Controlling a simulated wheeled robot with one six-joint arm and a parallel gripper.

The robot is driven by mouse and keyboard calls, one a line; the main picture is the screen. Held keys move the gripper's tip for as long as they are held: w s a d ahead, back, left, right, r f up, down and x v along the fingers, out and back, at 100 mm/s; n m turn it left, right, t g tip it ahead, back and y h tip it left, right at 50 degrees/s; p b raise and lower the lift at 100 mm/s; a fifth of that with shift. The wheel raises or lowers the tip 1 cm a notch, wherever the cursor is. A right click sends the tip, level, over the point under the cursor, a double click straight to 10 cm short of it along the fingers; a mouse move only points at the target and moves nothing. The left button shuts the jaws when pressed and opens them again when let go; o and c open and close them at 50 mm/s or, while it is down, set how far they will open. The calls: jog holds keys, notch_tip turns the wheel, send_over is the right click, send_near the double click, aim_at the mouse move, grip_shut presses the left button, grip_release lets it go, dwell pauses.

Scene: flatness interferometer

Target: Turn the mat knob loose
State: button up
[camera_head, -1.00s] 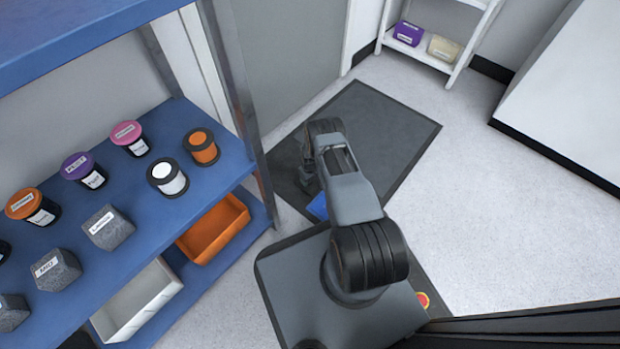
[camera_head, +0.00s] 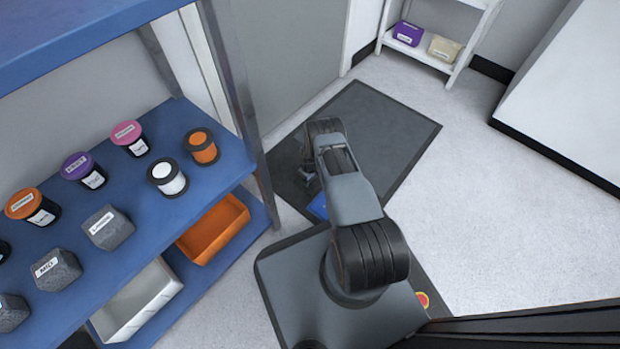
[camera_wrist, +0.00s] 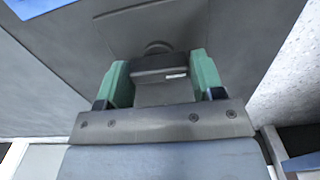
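My gripper (camera_head: 307,174) is low over the dark floor mat (camera_head: 385,128), at the left of my forearm in the head view, and shows only in part there. In the wrist view my gripper (camera_wrist: 160,82) has two green fingers standing apart. A dark grey block with a small pale mark (camera_wrist: 160,68) shows between them, with a dark rounded piece just beyond it. I cannot tell whether this is the knob, or whether the fingers press on it. No knob can be made out in the head view.
A blue shelf unit (camera_head: 150,212) with jars, grey blocks and bins stands close on the left. A grey door (camera_head: 270,60) is behind the mat. A white rack (camera_head: 455,68) stands at the back. Open floor (camera_head: 490,220) lies to the right.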

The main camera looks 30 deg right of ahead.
jog(key=o, duration=0.4)
jog(key=shift+r, duration=0.1)
notch_tip(320, 180, up, 14)
jog(key=p, duration=0.6)
jog(key=shift+p, duration=0.3)
jog(key=shift+a, duration=0.1)
